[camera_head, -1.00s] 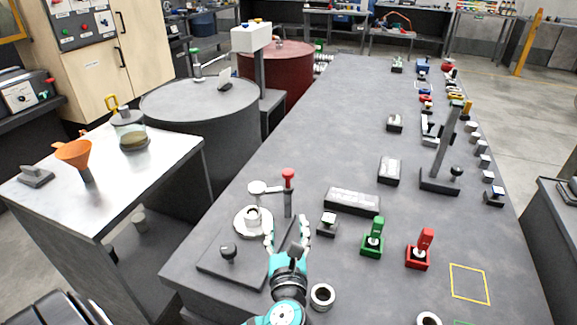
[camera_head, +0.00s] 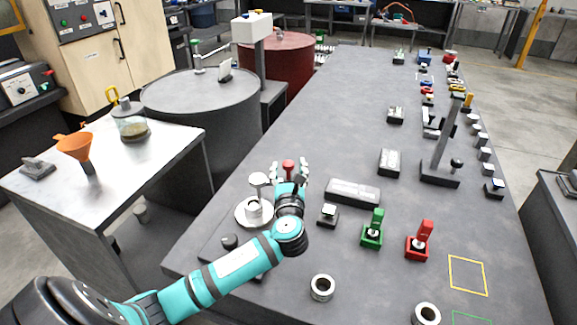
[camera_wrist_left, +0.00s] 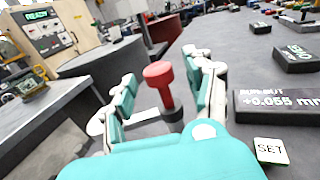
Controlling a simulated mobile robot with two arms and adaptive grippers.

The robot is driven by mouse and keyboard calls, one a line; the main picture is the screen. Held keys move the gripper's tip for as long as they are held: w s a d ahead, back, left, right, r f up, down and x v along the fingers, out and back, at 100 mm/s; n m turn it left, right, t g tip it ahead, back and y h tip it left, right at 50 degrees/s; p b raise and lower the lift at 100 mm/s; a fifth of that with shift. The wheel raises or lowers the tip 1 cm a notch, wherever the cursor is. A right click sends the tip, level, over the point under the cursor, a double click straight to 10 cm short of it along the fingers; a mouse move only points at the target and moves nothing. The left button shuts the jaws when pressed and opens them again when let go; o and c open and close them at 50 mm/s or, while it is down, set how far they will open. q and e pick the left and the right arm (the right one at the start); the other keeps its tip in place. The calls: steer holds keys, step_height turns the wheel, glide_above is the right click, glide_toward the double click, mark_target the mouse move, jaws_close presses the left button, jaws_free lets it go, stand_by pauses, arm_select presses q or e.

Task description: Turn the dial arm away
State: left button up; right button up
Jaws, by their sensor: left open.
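The dial arm has a red-topped post (camera_head: 288,166) and a round white dial (camera_head: 258,180) beside it. It stands on the dark base plate near the table's near left end. A white ring-shaped part (camera_head: 254,209) sits below the dial. My left gripper (camera_head: 290,171) is open, its fingers on either side of the red knob. In the left wrist view the red knob (camera_wrist_left: 158,72) stands between the spread fingers (camera_wrist_left: 165,90), with a gap to each visible. My forearm hides part of the base plate. My right gripper is not in view.
A dark readout box (camera_head: 353,192) reading +0.055 mm in the wrist view and a SET button (camera_head: 328,215) lie to the right. A green lever (camera_head: 373,229) and a red lever (camera_head: 420,241) stand further right. Metal rings (camera_head: 322,288) lie near the front.

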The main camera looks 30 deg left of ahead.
arm_select(q)
steer(key=shift+x, duration=0.8)
steer(key=shift+c, duration=0.3)
